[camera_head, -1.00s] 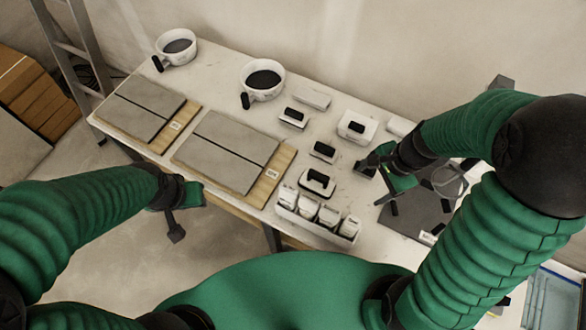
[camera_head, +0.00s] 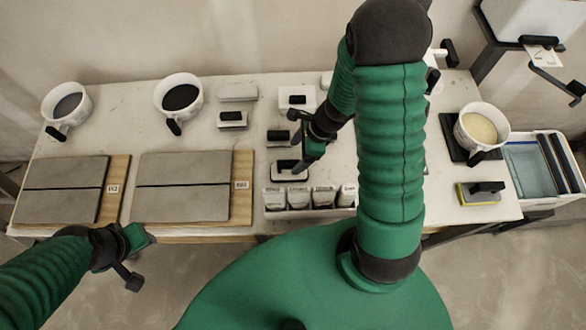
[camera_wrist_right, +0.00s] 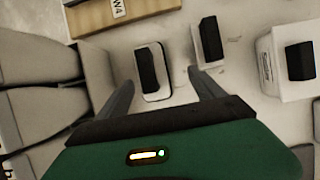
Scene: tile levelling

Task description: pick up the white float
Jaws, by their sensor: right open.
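Several white or pale floats with black handles stand on the table; I cannot tell for sure which is meant. The nearest white float (camera_head: 290,167) has a rounded base and a black handle, just behind the rack of white packs. It also shows in the right wrist view (camera_wrist_right: 155,94), ahead of and between my fingers. My right gripper (camera_head: 303,156) is open and empty above the table close to this float; it also shows in the right wrist view (camera_wrist_right: 162,80). My left gripper (camera_head: 135,240) hangs in front of the table, away from the floats; its jaws are unclear.
A narrow float (camera_head: 279,138), a blocky white one (camera_head: 297,98) and another float (camera_head: 232,119) stand close by. The pack rack (camera_head: 310,205) is at the front edge. Tiled boards (camera_head: 185,185) lie left, two buckets (camera_head: 180,95) behind. A cream-filled bucket (camera_head: 482,128) stands right.

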